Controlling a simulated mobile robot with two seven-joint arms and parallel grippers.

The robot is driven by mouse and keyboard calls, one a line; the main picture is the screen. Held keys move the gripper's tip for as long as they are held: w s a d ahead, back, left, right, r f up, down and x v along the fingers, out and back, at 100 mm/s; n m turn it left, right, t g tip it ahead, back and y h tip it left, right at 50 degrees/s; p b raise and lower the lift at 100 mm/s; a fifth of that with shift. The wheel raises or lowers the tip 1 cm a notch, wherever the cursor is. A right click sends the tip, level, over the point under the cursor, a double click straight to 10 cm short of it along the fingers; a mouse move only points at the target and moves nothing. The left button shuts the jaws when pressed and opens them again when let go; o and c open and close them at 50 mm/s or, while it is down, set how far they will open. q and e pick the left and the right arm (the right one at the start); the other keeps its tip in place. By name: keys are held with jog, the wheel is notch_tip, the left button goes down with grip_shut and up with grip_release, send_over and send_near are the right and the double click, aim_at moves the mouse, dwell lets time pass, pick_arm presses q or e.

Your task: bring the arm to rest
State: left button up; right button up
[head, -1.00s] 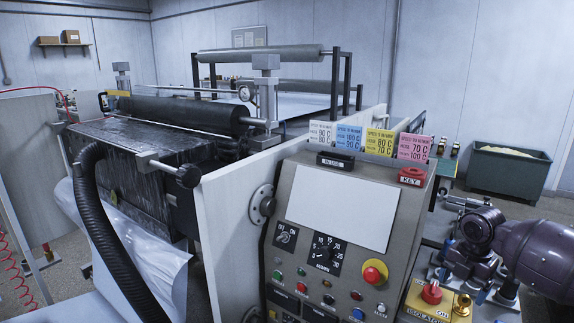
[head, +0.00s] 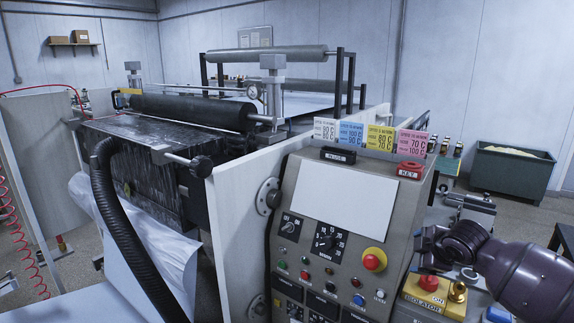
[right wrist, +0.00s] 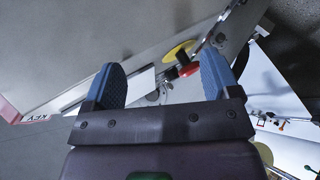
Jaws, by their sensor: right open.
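My right gripper (head: 426,240) is beside the right edge of the control panel (head: 400,215), above the yellow isolator box (head: 425,297). Its fingers are partly lost against the panel in the head view. In the right wrist view my right gripper (right wrist: 163,78) has its two blue fingers spread wide with nothing held between them. Beyond the fingers are the grey panel side and a red knob on a yellow disc (right wrist: 178,50). My left gripper is not in view.
A red knob (head: 429,283) and a brass knob (head: 457,291) stand on the isolator box, close below my right wrist. Coloured cards (head: 380,139) stand along the panel top. A green bin (head: 512,170) is on the floor behind. The coating rollers (head: 195,111) are at left.

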jog(key=s+a+f+m+t+y, duration=0.3)
jog(key=s+a+f+m+t, duration=0.2)
jog(key=s+a+f+m, duration=0.45)
jog(key=s+d+f+m+h, duration=0.1)
jog(key=s+f, duration=0.3)
jog(key=s, duration=0.4)
jog(key=s+d+f+m+g+h, duration=0.1)
jog(key=s+f+m+h, duration=0.1)
jog(key=s+f, duration=0.3)
jog(key=s+d+f+m+g+h, duration=0.1)
jog(key=s+f, duration=0.3)
jog(key=s, duration=0.9)
jog(key=shift+d+f+m+h, duration=0.3)
jog(key=shift+d+f+m, duration=0.1)
jog(key=shift+m, duration=0.05)
